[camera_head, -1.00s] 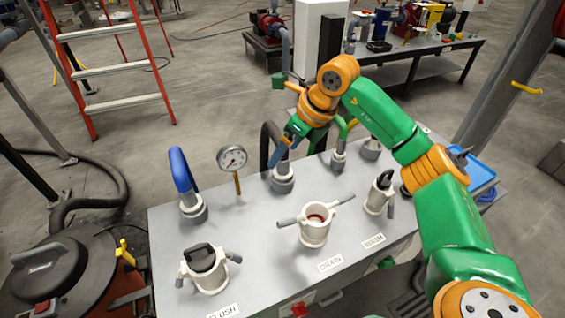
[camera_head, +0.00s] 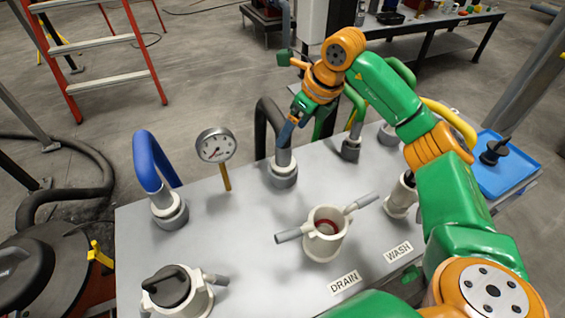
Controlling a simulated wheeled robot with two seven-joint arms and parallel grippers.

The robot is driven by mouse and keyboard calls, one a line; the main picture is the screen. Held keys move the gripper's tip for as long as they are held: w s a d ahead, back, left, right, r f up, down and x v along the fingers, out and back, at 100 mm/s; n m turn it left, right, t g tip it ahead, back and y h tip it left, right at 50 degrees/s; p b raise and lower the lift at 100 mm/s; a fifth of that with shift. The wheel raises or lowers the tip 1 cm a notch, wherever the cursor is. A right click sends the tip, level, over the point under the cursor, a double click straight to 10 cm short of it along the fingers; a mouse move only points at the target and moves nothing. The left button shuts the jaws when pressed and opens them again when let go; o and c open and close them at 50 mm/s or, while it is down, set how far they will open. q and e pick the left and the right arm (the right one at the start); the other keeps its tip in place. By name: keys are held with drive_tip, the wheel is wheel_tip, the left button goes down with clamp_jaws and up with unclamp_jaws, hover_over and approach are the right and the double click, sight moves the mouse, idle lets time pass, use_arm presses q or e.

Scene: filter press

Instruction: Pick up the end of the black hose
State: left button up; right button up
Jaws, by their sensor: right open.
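The black hose (camera_head: 265,122) arches up from behind the bench. Its end goes down into a grey coupling (camera_head: 283,174) on the bench top, behind the drain port. My left gripper is not in view.
A blue hose (camera_head: 152,160) and a gauge (camera_head: 214,147) stand to the left. The drain port (camera_head: 325,235), with two side handles, is open in front. A lidded port (camera_head: 176,290) is at front left. Green and yellow (camera_head: 452,118) hoses rise at right, near a blue tray (camera_head: 505,172).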

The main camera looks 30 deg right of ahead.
drive_tip(key=p, duration=0.2)
hover_over(283, 164)
drive_tip(key=w+d, duration=0.1)
drive_tip(key=w, duration=0.1)
wheel_tip(283, 164, down, 6)
drive_tip(key=shift+f, duration=0.1)
clamp_jaws()
